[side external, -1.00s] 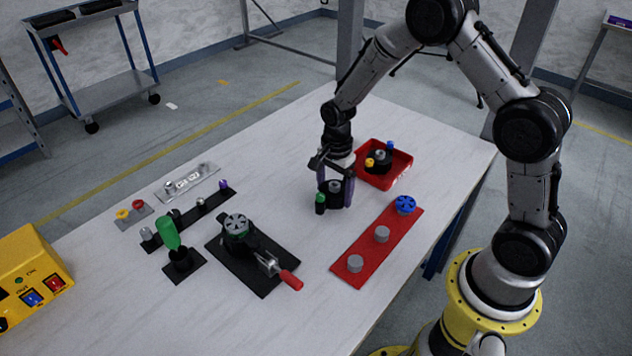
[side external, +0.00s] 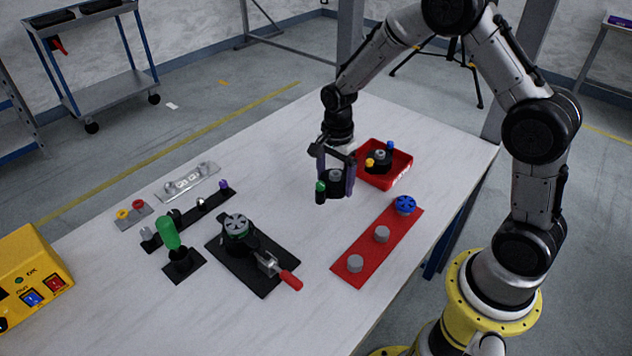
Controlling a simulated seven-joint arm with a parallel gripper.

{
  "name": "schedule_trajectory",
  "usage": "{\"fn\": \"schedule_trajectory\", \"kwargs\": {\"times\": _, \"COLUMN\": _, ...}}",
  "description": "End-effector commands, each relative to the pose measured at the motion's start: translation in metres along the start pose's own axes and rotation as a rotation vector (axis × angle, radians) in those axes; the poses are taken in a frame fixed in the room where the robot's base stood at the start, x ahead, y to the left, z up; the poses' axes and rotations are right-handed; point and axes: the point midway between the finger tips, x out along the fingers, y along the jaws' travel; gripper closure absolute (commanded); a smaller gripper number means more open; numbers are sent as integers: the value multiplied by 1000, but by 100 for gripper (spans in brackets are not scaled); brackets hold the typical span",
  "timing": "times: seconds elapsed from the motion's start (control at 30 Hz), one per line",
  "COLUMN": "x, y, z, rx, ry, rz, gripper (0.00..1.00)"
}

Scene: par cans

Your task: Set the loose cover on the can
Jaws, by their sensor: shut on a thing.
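My gripper (side external: 336,182) is shut on a black round part (side external: 337,187), which looks like the loose cover. The cover has a grey knob on top and a green-capped post (side external: 320,188) at its left side. It appears held a little above the white table, left of the red tray. The likely can (side external: 237,227) is a dark round body with a grey spoked top, held in a black clamp fixture (side external: 262,278) with a red-handled lever. It stands at the left front of my gripper, apart from the cover. The cover's underside is hidden.
A red tray (side external: 404,178) holds a similar black part with yellow and blue caps. A red board (side external: 352,275) carries grey pegs and a blue wheel. A green-handled tool (side external: 170,236) stands upright left of the clamp. A yellow switch box (side external: 35,265) sits far left.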

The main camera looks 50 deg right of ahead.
Motion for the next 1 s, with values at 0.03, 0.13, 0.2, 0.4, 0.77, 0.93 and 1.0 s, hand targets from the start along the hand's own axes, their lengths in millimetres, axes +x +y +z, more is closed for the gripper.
{"fn": "schedule_trajectory", "kwargs": {"times": 0.03, "x": 0, "y": 0, "z": 0, "rx": 0, "ry": 0, "rz": -1, "gripper": 58}}
{"fn": "schedule_trajectory", "kwargs": {"times": 0.13, "x": 0, "y": 0, "z": 0, "rx": 0, "ry": 0, "rz": -1, "gripper": 58}}
{"fn": "schedule_trajectory", "kwargs": {"times": 0.2, "x": 0, "y": 0, "z": 0, "rx": -8, "ry": 0, "rz": -1, "gripper": 58}}
{"fn": "schedule_trajectory", "kwargs": {"times": 0.4, "x": -4, "y": 2, "z": 0, "rx": -158, "ry": 1, "rz": -3, "gripper": 58}}
{"fn": "schedule_trajectory", "kwargs": {"times": 0.77, "x": -48, "y": -55, "z": 65, "rx": -929, "ry": 3, "rz": -5, "gripper": 58}}
{"fn": "schedule_trajectory", "kwargs": {"times": 0.93, "x": -70, "y": -78, "z": 134, "rx": -1301, "ry": 2, "rz": -3, "gripper": 58}}
{"fn": "schedule_trajectory", "kwargs": {"times": 1.0, "x": -76, "y": -82, "z": 162, "rx": -1402, "ry": 2, "rz": -3, "gripper": 58}}
